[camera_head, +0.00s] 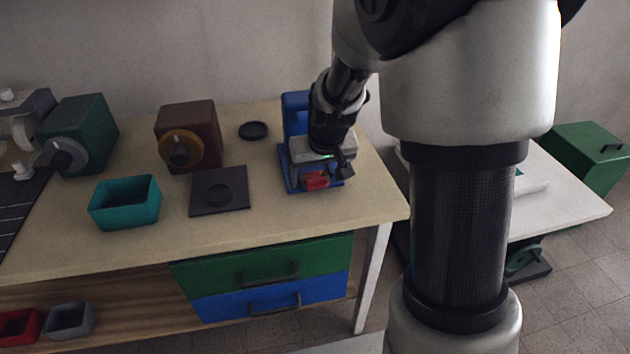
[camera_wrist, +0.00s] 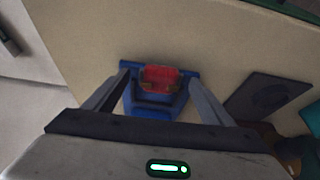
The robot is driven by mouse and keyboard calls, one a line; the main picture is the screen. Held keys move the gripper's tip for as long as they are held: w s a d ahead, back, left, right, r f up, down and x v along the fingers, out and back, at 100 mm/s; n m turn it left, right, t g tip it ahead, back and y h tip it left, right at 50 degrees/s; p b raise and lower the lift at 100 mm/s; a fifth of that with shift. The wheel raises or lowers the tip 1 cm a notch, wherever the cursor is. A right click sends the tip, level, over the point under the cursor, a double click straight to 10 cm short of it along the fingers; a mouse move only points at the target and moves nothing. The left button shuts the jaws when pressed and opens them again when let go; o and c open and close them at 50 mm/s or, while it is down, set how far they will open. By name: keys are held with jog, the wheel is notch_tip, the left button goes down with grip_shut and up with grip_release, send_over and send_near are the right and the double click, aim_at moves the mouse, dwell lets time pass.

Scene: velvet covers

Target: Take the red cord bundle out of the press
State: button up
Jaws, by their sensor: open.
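The blue press (camera_head: 290,168) stands near the right end of the workbench, and it also shows in the wrist view (camera_wrist: 150,110). The red cord bundle (camera_head: 316,181) sits at the front of the press, low on its base. In the wrist view the bundle (camera_wrist: 160,76) lies between the lines of my two fingers. My gripper (camera_head: 338,168) is open and empty, over the press and facing the bundle. In the wrist view my gripper's fingers (camera_wrist: 158,90) spread to either side of the press. The arm hides part of the press in the head view.
A dark square plate (camera_head: 220,191), a teal bin (camera_head: 125,203), a brown machine (camera_head: 188,136) and a green machine (camera_head: 78,134) stand left of the press. A black round dish (camera_head: 253,130) lies behind. The bench's front right corner is clear.

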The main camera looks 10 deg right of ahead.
jog(key=c, duration=1.2)
